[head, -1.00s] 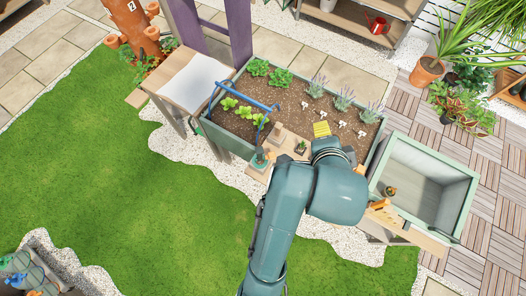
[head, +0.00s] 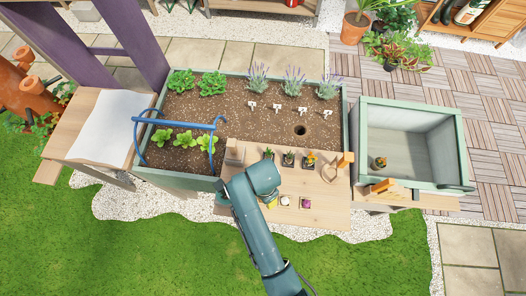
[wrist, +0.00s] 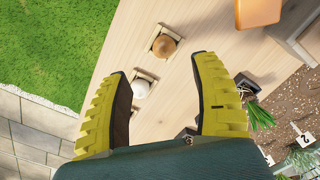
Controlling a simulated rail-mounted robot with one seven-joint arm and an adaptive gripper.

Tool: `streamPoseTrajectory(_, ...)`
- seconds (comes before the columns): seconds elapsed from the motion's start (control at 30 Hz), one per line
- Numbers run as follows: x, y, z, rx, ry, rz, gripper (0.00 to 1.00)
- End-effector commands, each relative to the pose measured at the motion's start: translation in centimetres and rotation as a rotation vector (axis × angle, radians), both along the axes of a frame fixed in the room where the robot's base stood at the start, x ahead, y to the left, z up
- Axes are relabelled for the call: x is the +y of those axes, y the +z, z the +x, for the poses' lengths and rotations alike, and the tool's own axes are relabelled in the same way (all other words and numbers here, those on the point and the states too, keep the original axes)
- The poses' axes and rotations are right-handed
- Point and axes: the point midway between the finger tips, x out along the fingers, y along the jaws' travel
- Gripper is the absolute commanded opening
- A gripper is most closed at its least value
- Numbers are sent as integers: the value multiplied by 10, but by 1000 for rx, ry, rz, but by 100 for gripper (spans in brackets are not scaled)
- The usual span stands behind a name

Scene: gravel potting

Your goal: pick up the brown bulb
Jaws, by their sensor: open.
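The brown bulb (wrist: 164,46) sits in a small square wooden holder on the light wooden board, upper middle of the wrist view. A white bulb (wrist: 141,88) sits in a like holder just below it, between my fingers in the picture. My gripper (wrist: 162,68) has its yellow fingers spread wide with nothing between them; it appears above the board, with the brown bulb just beyond the fingertips. In the head view my gripper (head: 271,202) is over the board's left part, mostly behind my arm. I cannot make out the brown bulb there; my arm likely hides it.
A purple bulb (head: 306,203) lies right of the white one. Several small potted plants (head: 289,158) line the board's back. The soil planter (head: 230,105) with a blue handle (head: 178,122) stands behind. A green-rimmed crate (head: 457,150) is at right. Grass lies in front.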

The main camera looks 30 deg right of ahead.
Motion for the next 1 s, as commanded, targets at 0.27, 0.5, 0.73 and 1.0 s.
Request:
streamPoseTrajectory(0.27,0,-39,1,0,0,0,64)
streamPoseTrajectory(0.5,-1,-79,4,0,0,0,64)
streamPoseTrajectory(0.73,-1,-82,4,-2,1,0,64)
streamPoseTrajectory(1.0,-1,-81,4,-2,1,0,22)
